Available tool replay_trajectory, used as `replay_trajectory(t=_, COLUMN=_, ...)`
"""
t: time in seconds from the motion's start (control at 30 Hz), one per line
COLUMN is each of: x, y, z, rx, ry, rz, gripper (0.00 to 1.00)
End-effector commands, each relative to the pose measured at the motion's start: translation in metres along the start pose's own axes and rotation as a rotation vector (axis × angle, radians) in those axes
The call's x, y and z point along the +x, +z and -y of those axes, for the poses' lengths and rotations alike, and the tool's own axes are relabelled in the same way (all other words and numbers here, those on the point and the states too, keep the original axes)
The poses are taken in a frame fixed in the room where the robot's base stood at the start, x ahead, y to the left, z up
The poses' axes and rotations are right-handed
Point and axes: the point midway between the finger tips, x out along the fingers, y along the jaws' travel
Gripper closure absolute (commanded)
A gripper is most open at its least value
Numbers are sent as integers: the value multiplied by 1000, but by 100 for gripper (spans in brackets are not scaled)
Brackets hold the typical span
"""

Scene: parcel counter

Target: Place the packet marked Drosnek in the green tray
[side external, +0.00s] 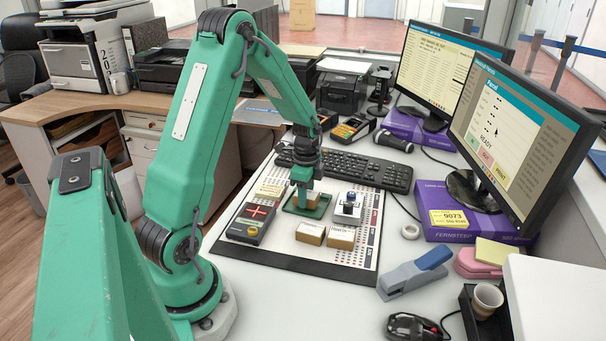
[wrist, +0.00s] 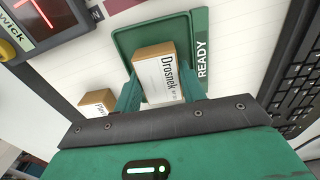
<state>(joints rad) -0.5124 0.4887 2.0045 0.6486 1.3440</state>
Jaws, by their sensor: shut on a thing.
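The packet marked Drosnek (wrist: 158,75) is a small tan box with a white printed label. My gripper (wrist: 158,92) is shut on it, one finger on each side. The green tray (wrist: 123,42) is shallow, with a rim strip reading READY, and lies behind the packet in the wrist view. In the side view my gripper (side external: 304,187) points down over the green tray (side external: 290,208), with the packet (side external: 313,201) low between its fingers and within the tray's outline. I cannot tell whether the packet touches the tray floor.
Two more packets, one left (side external: 310,234) and one right (side external: 341,238), stand in front of the tray. A blue-topped stamp (side external: 347,207) is to its right. A device with a red cross display (side external: 250,222) is at left, a keyboard (side external: 350,168) behind. A stapler (side external: 414,274) lies right.

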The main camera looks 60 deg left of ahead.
Motion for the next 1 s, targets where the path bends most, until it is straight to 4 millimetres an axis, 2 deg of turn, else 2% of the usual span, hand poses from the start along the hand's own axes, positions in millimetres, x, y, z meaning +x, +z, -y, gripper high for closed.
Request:
replay_trajectory(t=0.1, x=6, y=0, z=0, rx=0, ry=1, rz=0, gripper=84)
replay_trajectory(t=0.5, x=9, y=0, z=0, rx=0, ry=0, rz=0, gripper=84)
replay_trajectory(t=0.53, x=9, y=0, z=0, rx=0, ry=0, rz=0, gripper=57)
replay_trajectory(t=0.57, x=9, y=0, z=0, rx=0, ry=-1, rz=0, gripper=52)
replay_trajectory(t=1.0, x=6, y=0, z=0, rx=0, ry=-1, rz=0, gripper=50)
